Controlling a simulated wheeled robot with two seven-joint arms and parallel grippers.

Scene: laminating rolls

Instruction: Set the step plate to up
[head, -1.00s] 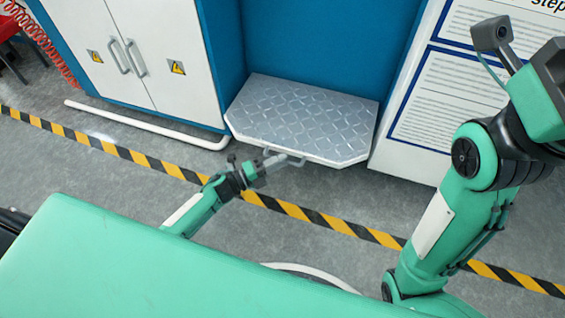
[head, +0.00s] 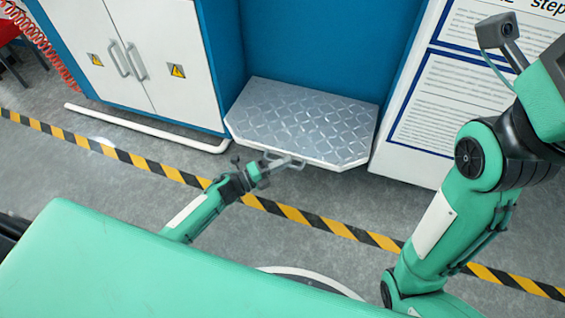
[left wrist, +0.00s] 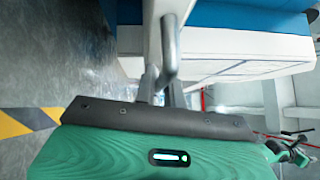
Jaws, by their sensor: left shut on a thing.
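The step plate (head: 300,118) is a silver diamond-patterned metal plate. It lies folded down, about level, in front of a blue panel in the head view. A small grey bar handle (head: 298,164) sits at its front edge. My left gripper (head: 281,164) reaches the front edge from the lower left and is shut on the handle. In the left wrist view the handle (left wrist: 169,50) stands between the left gripper's fingers (left wrist: 160,90), beside the plate's pale edge (left wrist: 152,28). My right arm shows at the right of the head view, but its gripper is out of frame.
A white cabinet (head: 140,45) with warning labels stands left of the plate. A white panel with printed text (head: 415,105) stands to the right. A white pipe (head: 140,126) lies low at the left. A yellow-black stripe (head: 160,168) crosses the grey floor.

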